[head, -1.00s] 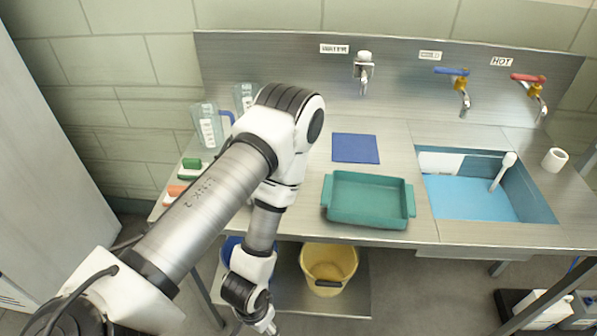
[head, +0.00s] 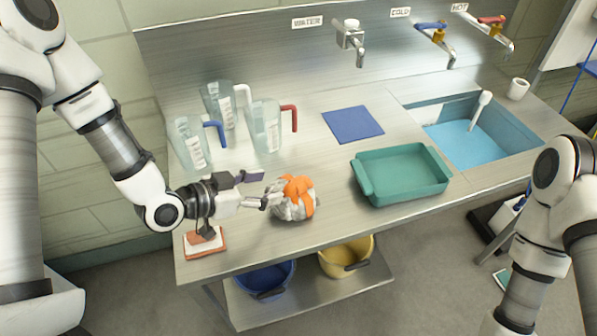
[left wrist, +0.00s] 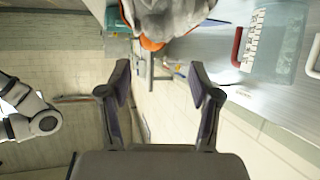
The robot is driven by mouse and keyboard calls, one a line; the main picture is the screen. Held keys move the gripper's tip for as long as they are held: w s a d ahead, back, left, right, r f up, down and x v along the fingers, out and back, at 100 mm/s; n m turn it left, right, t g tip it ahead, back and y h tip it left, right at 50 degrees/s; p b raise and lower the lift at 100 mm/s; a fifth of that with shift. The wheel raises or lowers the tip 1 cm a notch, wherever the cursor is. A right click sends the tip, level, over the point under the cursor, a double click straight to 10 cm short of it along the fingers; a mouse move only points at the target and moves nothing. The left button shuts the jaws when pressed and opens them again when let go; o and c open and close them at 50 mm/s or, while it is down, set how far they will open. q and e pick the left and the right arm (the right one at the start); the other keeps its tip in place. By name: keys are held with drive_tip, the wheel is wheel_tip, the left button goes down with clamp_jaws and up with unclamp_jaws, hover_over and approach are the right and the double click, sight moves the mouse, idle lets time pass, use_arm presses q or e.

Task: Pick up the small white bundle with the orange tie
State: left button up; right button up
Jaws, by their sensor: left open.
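The small white bundle (head: 291,212), crumpled and greyish, sits on the metal counter near its front edge. Its orange tie (head: 298,187) is on top. My left gripper (head: 264,189) is open just left of the bundle, with its fingertips close to that side; I cannot tell whether they touch. In the left wrist view the open fingers (left wrist: 158,68) have nothing between them. The bundle (left wrist: 175,14) shows there at the top edge, beyond the fingertips and partly cut off. My right arm shows at the right, but its gripper is out of frame.
Several clear jugs (head: 265,127) stand behind the left gripper. A green tray (head: 402,174) is to the right of the bundle, a blue mat (head: 353,123) behind. A sponge-like block (head: 205,243) lies at the left front. Blue (head: 265,279) and yellow (head: 346,257) buckets are below.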

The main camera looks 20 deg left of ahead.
sight(291, 184)
use_arm(q)
drive_tip(key=shift+w+d+r, duration=0.1)
drive_tip(key=shift+w+d, duration=0.2)
drive_tip(key=shift+w, duration=0.35)
drive_tip(key=shift+s+d, duration=0.1)
drive_tip(key=shift+d, duration=0.8)
drive_tip(key=x, duration=0.1)
drive_tip(key=p+x, duration=0.1)
drive_tip(key=x, duration=0.1)
drive_tip(key=p+x, duration=0.1)
drive_tip(key=x, duration=0.1)
drive_tip(key=shift+f, duration=0.5)
drive_tip(key=shift+r, duration=0.1)
drive_tip(key=shift+s, duration=0.1)
drive_tip(key=c, duration=0.3)
drive_tip(key=shift+a, duration=0.2)
drive_tip(key=c, duration=0.6)
clamp_jaws()
use_arm(e)
drive_tip(key=shift+s+d+r, duration=0.1)
drive_tip(key=shift+r, duration=0.45)
drive_tip(key=shift+s+d+r, duration=0.1)
drive_tip(key=shift+r, duration=0.4)
